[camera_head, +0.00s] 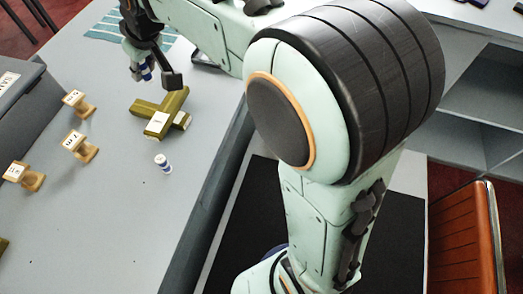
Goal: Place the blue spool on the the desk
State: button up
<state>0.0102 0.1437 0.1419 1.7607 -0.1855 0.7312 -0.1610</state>
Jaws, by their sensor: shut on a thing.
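My gripper (153,74) is in the upper left of the head view, pointing down over the grey desk (130,210). It is shut on a small blue spool (146,72), partly hidden by the fingers. I cannot tell whether this spool touches the desk or hangs just above it. A second small spool (163,162), blue and white with a pale top, stands upright on the desk, nearer to me than the gripper and apart from it.
Crossed olive blocks (172,103) with a white label lie between gripper and standing spool. A teal striped cloth (102,27) lies behind. Bare desk surrounds the standing spool.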

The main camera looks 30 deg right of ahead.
jog(key=s+d+f+m+g+h, duration=0.25)
jog(key=s+d+f+m, duration=0.3)
jog(key=d+m, duration=0.4)
jog(key=s+d+f+m+g+h, duration=0.2)
jog(key=s+d+f+m+g, duration=0.3)
jog(key=d+m, duration=0.5)
jog(key=s+d+f+m+g+h, duration=0.2)
jog(key=s+d+f+m+h, duration=0.15)
jog(key=s+d+m, duration=0.65)
jog(key=s+d+f+m+y, duration=0.1)
jog(key=s+f+m+y, duration=0.1)
jog(key=s+m, duration=0.3)
jog(key=s+d+f+m+g+y, duration=0.1)
jog(key=s+d+f+m+y, duration=0.1)
jog(key=s+f+m, duration=0.2)
jog(key=s+d+f+m+g+y, duration=0.1)
jog(key=s+d+f+m+y, duration=0.1)
jog(key=s+f+m, duration=0.3)
jog(key=shift+s+m+y, duration=0.35)
jog(key=shift+s+y, duration=0.15)
jog(key=shift+s, duration=0.5)
jog(key=shift+w+f, duration=0.1)
jog(key=shift+f, duration=3)
